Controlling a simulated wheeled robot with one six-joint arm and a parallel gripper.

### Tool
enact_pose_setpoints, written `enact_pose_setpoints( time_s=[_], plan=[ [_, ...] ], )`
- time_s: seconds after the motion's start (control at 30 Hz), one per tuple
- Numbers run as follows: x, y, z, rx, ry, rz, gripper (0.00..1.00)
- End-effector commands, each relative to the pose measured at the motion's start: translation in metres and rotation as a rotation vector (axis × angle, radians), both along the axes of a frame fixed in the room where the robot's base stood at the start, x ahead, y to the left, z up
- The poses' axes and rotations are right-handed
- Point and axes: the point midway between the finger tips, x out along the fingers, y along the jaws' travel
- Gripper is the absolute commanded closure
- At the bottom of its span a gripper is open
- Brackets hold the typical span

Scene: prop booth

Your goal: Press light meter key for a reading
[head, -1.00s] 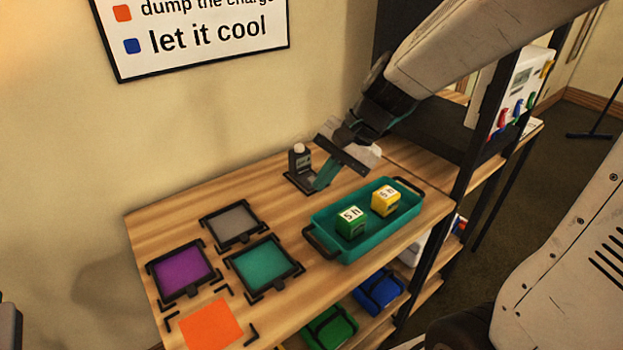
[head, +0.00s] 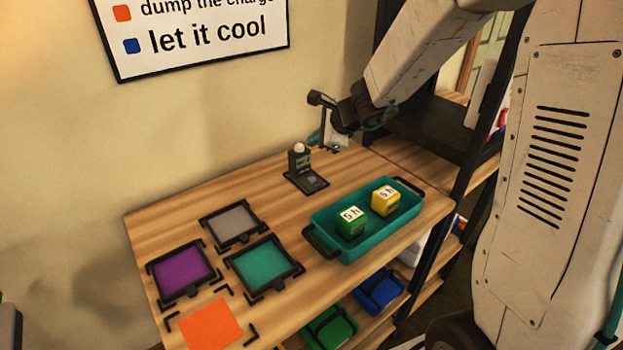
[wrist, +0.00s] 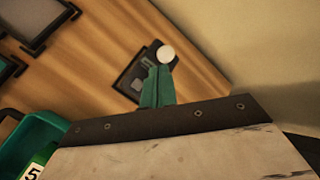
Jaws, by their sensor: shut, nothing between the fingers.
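The light meter (head: 299,160) is a small dark upright device with a white dome on top and a small pale display, standing at the back edge of a flat dark base (head: 307,181) on the wooden table. My gripper (head: 314,138) is raised just above and to the right of the meter, apart from it in the head view. In the wrist view its teal fingers (wrist: 157,86) are together and empty, with the meter's white dome (wrist: 165,54) just beyond their tips. The fingers hide part of the meter and its base there. I cannot make out the key clearly.
A teal tray (head: 322,246) with a green block (head: 351,221) and a yellow block (head: 386,200) stands in front of the meter. Framed grey, purple and teal pads and an orange square (head: 211,324) lie at left. A wall and sign stand behind.

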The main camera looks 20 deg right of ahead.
Motion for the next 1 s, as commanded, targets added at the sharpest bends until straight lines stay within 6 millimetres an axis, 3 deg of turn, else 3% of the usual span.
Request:
enact_pose_setpoints(
  time_s=[0.17, 0.7, 1.0],
  plan=[
    [0.0, 0.0, -0.009, 0.002, 0.003, 0.001, 1.0],
    [0.0, 0.0, -0.078, 0.002, 0.003, 0.002, 1.0],
    [0.0, 0.0, -0.088, 0.0, 0.0, 0.002, 1.0]
  ],
)
